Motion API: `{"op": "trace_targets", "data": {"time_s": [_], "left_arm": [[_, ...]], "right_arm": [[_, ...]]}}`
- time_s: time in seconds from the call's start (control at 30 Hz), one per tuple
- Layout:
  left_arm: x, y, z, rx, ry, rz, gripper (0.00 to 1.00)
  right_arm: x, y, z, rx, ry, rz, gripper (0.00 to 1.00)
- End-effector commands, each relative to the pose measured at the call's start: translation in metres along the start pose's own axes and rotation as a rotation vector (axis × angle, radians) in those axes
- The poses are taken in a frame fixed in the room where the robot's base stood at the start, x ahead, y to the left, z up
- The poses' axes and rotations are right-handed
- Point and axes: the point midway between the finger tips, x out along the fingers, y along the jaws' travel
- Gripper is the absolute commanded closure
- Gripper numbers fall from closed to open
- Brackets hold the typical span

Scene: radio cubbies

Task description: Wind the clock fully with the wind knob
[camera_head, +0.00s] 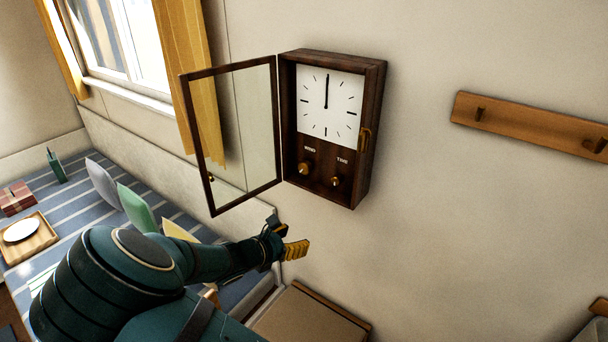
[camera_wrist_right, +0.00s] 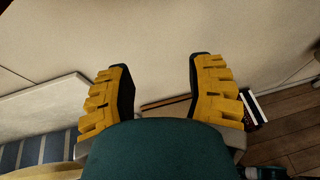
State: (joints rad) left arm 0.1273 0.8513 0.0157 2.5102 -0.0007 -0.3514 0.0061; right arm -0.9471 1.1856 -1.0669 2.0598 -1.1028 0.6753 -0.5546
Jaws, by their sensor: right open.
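A dark wooden wall clock (camera_head: 371,150) hangs on the wall in the head view. Its white face (camera_head: 330,105) shows both hands together, pointing up. Its glass door (camera_head: 232,135) is swung open to the left. Below the face are two brass knobs: the wind knob (camera_head: 305,168) at left and the time knob (camera_head: 335,182) at right. My right gripper (camera_head: 290,242) is below the clock, apart from it. The right wrist view shows its two yellow fingers (camera_wrist_right: 160,92) spread with nothing between them. My left gripper is not in view.
A wooden peg rail (camera_head: 530,122) is on the wall at the right. At the left, a blue striped surface (camera_head: 85,185) holds cushions (camera_head: 137,208), a wooden tray (camera_head: 30,240) and a red box (camera_head: 17,198). A window with yellow curtains (camera_head: 190,70) is behind. The wall below the clock is clear.

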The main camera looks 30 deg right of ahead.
Motion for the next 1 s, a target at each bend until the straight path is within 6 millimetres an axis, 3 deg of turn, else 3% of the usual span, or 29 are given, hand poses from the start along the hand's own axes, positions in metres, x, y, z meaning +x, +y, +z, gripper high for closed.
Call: {"op": "trace_targets", "data": {"time_s": [0.03, 0.13, 0.2, 0.33, 0.47, 1.0], "left_arm": [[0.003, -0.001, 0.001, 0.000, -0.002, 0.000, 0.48], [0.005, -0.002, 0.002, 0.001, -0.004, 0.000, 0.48], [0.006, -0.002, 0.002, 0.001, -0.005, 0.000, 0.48], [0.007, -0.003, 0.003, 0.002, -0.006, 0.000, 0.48], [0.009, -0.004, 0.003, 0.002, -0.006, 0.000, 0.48], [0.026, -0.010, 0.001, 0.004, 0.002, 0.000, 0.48]], "right_arm": [[-0.015, 0.018, 0.027, -0.029, -0.101, 0.050, 0.46], [-0.041, 0.039, 0.070, -0.069, -0.255, 0.106, 0.46], [-0.053, 0.046, 0.089, -0.082, -0.321, 0.125, 0.46], [-0.059, 0.052, 0.105, -0.092, -0.372, 0.136, 0.46], [-0.045, 0.054, 0.110, -0.091, -0.373, 0.135, 0.46], [0.047, 0.068, 0.143, -0.091, -0.370, 0.134, 0.46]]}}
